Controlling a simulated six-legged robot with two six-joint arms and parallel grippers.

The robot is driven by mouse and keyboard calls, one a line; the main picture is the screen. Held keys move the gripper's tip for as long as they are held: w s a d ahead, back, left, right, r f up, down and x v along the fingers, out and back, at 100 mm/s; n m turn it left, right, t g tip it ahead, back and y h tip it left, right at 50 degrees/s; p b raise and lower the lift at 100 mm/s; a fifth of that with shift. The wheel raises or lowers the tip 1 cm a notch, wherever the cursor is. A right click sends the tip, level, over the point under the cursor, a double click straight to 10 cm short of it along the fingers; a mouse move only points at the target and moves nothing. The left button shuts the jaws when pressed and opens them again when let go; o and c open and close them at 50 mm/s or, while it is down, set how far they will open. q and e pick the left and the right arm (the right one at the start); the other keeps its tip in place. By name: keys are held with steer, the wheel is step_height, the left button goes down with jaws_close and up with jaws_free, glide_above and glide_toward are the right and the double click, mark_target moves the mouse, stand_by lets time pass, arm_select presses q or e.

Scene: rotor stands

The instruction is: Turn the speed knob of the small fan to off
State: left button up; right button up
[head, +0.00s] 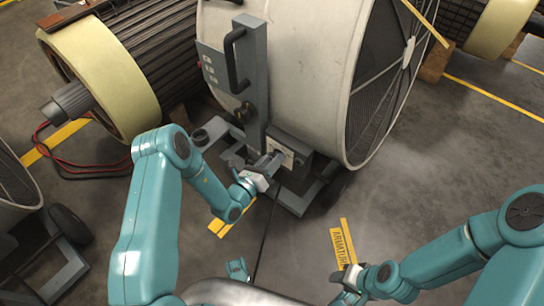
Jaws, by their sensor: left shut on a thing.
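The fan (290,70) is a pale grey drum with a dark grille on its right side, in the middle of the head view. A small grey control box with a pale plate (299,158) sits low on its frame. My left gripper (272,164) is at the front of this box, shut on what appears to be the speed knob. The fingers mostly hide the knob, so its setting cannot be read. My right gripper (349,278) is low at the right of centre, away from the fan; its jaws are too unclear to judge.
A grey upright with a black handle (236,60) stands close above my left gripper. A rotor (105,75) lies at the left with red cables (80,170) beside it. Part of another wheeled fan (15,190) shows at the left edge.

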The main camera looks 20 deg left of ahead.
arm_select(q)
steer(key=shift+f+n+p, duration=0.1)
steer(key=shift+n+p, duration=0.55)
steer(key=shift+n, duration=0.75)
steer(key=o, duration=1.1)
steer(key=shift+c, duration=0.2)
steer(key=p+v, duration=0.3)
steer(key=v, duration=1.3)
steer(key=shift+s+p, duration=0.2)
steer(key=shift+p, duration=0.15)
